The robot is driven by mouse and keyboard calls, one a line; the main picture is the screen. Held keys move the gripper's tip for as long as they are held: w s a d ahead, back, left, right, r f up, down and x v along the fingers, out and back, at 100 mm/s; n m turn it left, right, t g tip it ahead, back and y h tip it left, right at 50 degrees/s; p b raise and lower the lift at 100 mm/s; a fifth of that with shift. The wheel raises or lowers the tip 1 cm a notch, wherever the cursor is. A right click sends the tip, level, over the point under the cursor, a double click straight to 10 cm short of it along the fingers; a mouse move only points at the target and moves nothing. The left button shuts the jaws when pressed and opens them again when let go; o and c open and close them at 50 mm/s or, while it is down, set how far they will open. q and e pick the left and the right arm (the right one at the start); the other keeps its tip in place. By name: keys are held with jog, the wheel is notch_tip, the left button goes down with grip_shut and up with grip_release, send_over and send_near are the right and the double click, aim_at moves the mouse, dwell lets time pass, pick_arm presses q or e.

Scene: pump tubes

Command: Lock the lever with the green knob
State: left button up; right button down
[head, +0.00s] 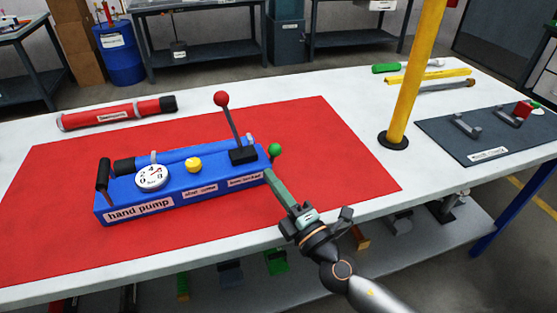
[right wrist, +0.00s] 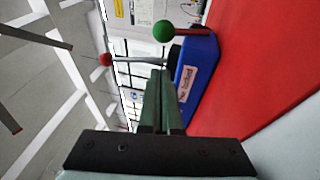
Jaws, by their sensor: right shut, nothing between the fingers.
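The blue hand pump (head: 190,190) lies on a red mat (head: 330,150) on the white table. A green knob (head: 275,151) sticks out at its right end. It also shows in the right wrist view (right wrist: 164,31), above the fingertips on a short reddish stem. A lever with a red knob (head: 221,99) stands up from a black block on the pump; its red knob shows in the right wrist view (right wrist: 106,60). My right gripper (head: 270,174) is shut and empty, with its green fingertips just below the green knob, beside the pump's end. My left gripper is not in view.
A yellow post (head: 413,75) rises from the table right of the mat. A dark board (head: 490,135) with fittings lies at the right. A red cylinder (head: 118,113) and several tools lie along the back. The mat in front of the pump is clear.

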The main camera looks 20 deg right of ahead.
aim_at(273, 157)
jog(key=shift+w+d+r, duration=0.15)
jog(key=shift+w+d, duration=0.35)
jog(key=shift+w, duration=0.25)
jog(key=shift+w+d+r, duration=0.15)
jog(key=shift+w+d, duration=0.3)
jog(key=shift+w, duration=0.3)
jog(key=shift+w+r+p, duration=0.1)
jog(key=shift+r+p, duration=0.25)
jog(key=shift+p, duration=0.9)
jog(key=shift+f+g, duration=0.1)
jog(key=shift+g, duration=0.2)
